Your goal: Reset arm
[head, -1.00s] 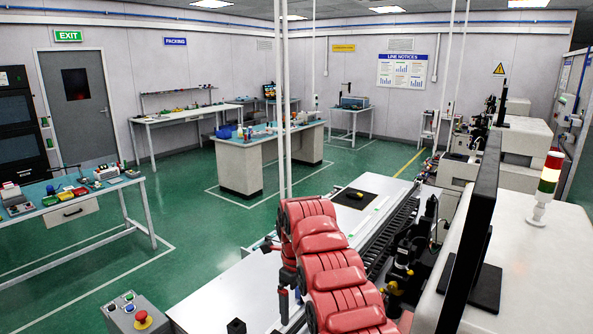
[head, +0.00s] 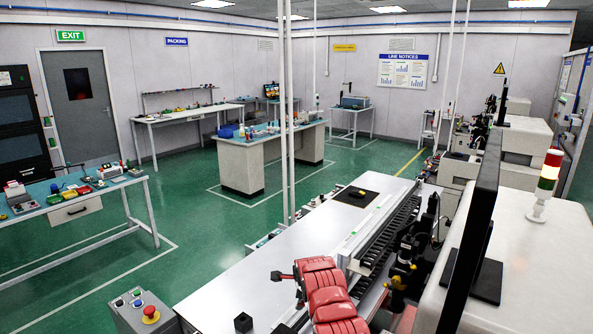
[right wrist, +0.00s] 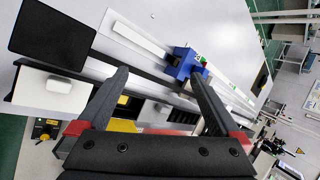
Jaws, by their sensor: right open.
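My right gripper (right wrist: 155,78) is open in the right wrist view, its two dark fingers spread apart with no object held between them. The tip of its right finger overlaps a small blue block (right wrist: 183,58) with green and red parts in that view; I cannot tell whether they touch. A red arm of mine (head: 325,290) comes in from the bottom of the head view, above the near part of the white bench. Its gripper is not clearly seen there. My left gripper is not in view.
The white bench (head: 280,262) bears a black mat (head: 356,197) with a small yellow item, a rail line (head: 380,240) and a small black block (head: 243,322). A dark monitor (head: 475,230) and a signal lamp (head: 546,185) stand at the right. A button box (head: 142,315) is at lower left.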

